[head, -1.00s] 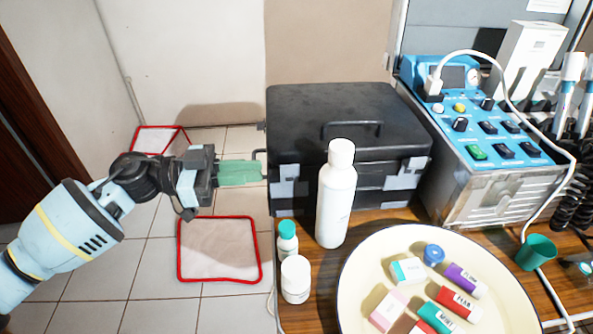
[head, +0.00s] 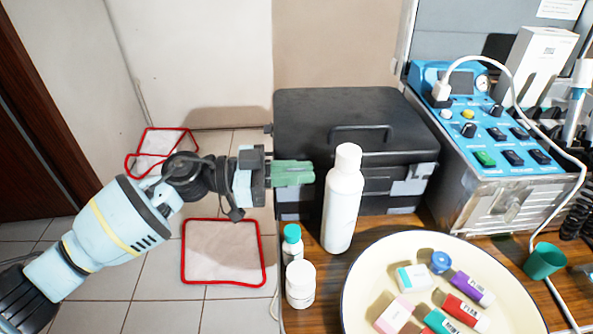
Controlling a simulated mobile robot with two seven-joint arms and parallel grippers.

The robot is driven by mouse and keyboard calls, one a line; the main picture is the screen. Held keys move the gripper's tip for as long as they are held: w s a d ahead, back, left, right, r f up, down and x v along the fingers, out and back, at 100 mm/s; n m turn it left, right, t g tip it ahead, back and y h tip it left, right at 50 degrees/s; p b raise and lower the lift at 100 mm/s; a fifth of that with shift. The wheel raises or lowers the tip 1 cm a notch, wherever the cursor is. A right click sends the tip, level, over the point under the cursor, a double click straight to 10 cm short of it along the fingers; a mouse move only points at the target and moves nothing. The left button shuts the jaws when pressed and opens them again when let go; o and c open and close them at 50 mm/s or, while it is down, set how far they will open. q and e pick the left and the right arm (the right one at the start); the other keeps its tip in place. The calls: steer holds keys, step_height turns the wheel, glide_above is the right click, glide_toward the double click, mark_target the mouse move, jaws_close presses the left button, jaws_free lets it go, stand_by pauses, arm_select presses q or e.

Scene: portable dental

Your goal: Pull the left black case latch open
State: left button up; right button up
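The black case (head: 340,118) stands on the wooden table, lid down, with a handle (head: 361,130) on its front. Its right silver latch (head: 411,180) shows on the front face. The left latch is hidden behind my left gripper (head: 308,173). The gripper's green fingers lie in front of the case's left front, pointing right. They look close together, but I cannot tell whether they are shut or touch the latch. My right gripper is not in view.
A white bottle (head: 342,205) stands just right of the fingertips, before the case. Two small bottles (head: 292,243) (head: 300,284) stand at the table's left edge. A round tray (head: 365,262) holds several small boxes. A blue control unit (head: 490,140) stands right.

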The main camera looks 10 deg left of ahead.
arm_select(q)
jaws_close()
stand_by(0.4)
stand_by(0.6)
